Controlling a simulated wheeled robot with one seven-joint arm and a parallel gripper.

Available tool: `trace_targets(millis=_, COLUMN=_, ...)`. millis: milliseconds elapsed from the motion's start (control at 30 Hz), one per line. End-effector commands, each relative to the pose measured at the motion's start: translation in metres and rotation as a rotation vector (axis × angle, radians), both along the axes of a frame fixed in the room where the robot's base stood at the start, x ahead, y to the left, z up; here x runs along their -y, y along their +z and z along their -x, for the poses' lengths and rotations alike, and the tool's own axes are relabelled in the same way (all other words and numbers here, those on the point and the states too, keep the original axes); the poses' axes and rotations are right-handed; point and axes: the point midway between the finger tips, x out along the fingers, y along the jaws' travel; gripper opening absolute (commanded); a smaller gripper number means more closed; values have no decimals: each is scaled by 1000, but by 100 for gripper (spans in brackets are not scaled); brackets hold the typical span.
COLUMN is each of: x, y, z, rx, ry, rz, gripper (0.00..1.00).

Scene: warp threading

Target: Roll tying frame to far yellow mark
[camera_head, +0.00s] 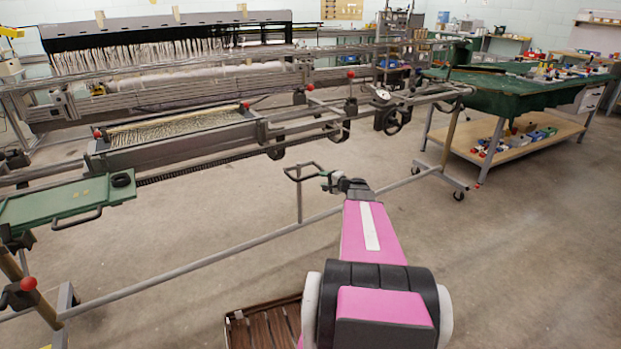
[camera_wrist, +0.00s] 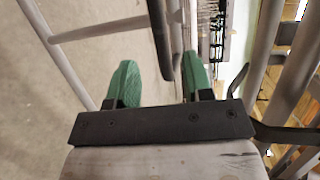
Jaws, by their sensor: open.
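The tying frame (camera_head: 235,245) is a long grey metal frame on casters, running from the lower left to the right in the head view. A looped handle (camera_head: 300,170) stands on a post at its low rail. My gripper (camera_head: 329,181) is just right of this handle, with its green fingers apart and nothing held. In the wrist view, a dark bar (camera_wrist: 160,42) of the handle reaches between the open fingers of my gripper (camera_wrist: 160,82), nearer the right finger; I cannot tell whether it touches. No yellow floor mark is distinguishable in either view.
A loom (camera_head: 170,55) with hanging threads stands behind the frame. A green-covered table (camera_head: 515,88) with a lower wooden shelf stands at the right, close to the frame's right end. A slatted brown crate (camera_head: 262,325) is at the bottom. Floor at the right front is clear.

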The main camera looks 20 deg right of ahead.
Motion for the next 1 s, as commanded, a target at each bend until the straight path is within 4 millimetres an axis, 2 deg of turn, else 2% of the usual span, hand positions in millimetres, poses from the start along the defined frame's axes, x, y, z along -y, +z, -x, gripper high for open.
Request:
trace_targets(millis=33, x=-4, y=-3, z=-11, rx=0, ry=2, rz=0, gripper=46)
trace_targets(millis=200, x=-19, y=-9, z=-37, rx=0, ry=2, rz=0, gripper=46)
trace_targets(millis=400, x=-33, y=-14, z=-61, rx=-1, ry=1, rz=0, gripper=46)
trace_targets(millis=600, x=-40, y=-16, z=-72, rx=-2, ry=1, rz=1, gripper=46)
trace_targets(millis=900, x=-41, y=-16, z=-73, rx=-1, ry=1, rz=0, gripper=46)
trace_targets(millis=967, x=-41, y=-16, z=-73, rx=-1, ry=1, rz=0, gripper=30)
trace_targets(millis=1000, x=-41, y=-16, z=-73, rx=-1, ry=1, rz=0, gripper=17)
